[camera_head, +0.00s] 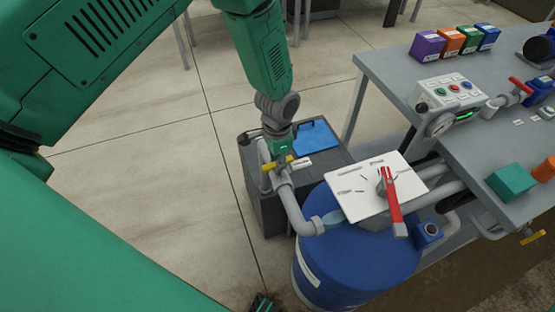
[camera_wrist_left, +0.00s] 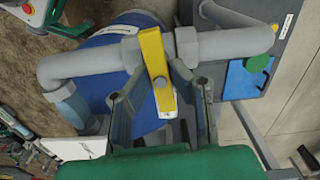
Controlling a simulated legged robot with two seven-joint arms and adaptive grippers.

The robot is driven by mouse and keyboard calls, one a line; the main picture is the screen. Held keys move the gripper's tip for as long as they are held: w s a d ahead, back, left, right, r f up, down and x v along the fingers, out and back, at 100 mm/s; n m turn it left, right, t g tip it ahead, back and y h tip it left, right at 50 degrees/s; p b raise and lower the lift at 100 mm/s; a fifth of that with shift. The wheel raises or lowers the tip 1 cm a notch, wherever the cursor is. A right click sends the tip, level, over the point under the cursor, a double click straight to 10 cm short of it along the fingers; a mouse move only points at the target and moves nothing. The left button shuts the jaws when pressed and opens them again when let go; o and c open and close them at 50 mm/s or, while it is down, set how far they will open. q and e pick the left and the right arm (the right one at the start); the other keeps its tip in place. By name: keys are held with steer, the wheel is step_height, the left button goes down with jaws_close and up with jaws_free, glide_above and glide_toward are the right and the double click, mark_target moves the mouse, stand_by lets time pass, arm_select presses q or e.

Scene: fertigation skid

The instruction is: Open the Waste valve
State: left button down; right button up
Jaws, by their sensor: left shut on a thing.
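A yellow valve handle (camera_head: 270,165) sits on a grey pipe (camera_head: 291,205) that bends down to a blue drum (camera_head: 335,270). In the left wrist view the yellow handle (camera_wrist_left: 152,52) lies across the pipe (camera_wrist_left: 90,62). My left gripper (camera_head: 281,152) comes down from above onto this valve. In the wrist view its fingers (camera_wrist_left: 160,90) stand on both sides of the handle's near end, shut on it. I cannot read any label naming the valve.
A white panel (camera_head: 350,205) with a red lever (camera_head: 392,205) lies over the drum, close to the right of the pipe. A dark box with a blue lid (camera_head: 313,137) stands behind. A grey bench (camera_head: 400,66) is at right. The floor at left is clear.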

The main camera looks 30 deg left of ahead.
arm_select(q)
steer(key=n, duration=0.4)
steer(key=shift+w+r, duration=0.25)
steer(key=shift+w, duration=0.15)
steer(key=n, duration=0.4)
steer(key=shift+n, duration=0.3)
steer(key=n, duration=0.4)
steer(key=shift+n+p, duration=0.3)
steer(key=shift+p, duration=0.1)
steer(key=shift+w+n, duration=0.1)
steer(key=shift+n, duration=1.8)
steer(key=c, duration=1.5)
jaws_free()
steer(key=shift+s+f, duration=0.1)
steer(key=shift+s, duration=0.1)
